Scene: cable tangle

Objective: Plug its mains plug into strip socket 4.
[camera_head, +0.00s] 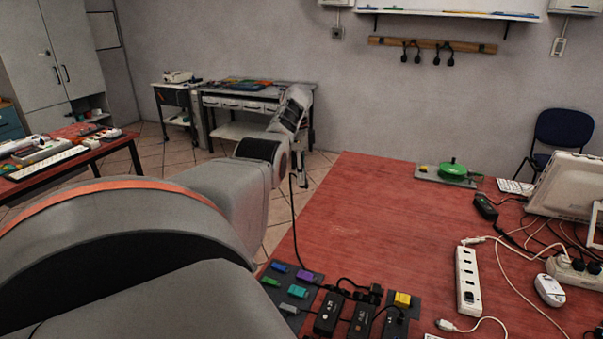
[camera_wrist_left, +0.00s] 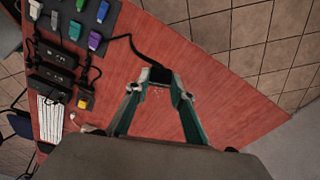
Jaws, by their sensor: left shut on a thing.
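My left gripper (camera_head: 301,170) hangs at the far left edge of the red table in the head view. In the left wrist view its two teal fingers (camera_wrist_left: 158,92) are shut on a black plug (camera_wrist_left: 160,75). A black cable (camera_wrist_left: 122,38) runs from the plug back to the dark mat; it also hangs down in the head view (camera_head: 294,225). A white power strip (camera_head: 467,282) with a row of dark sockets lies on the right part of the table, well away from the gripper. Its socket numbers are too small to read. My right gripper is not in view.
The table's middle is clear.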

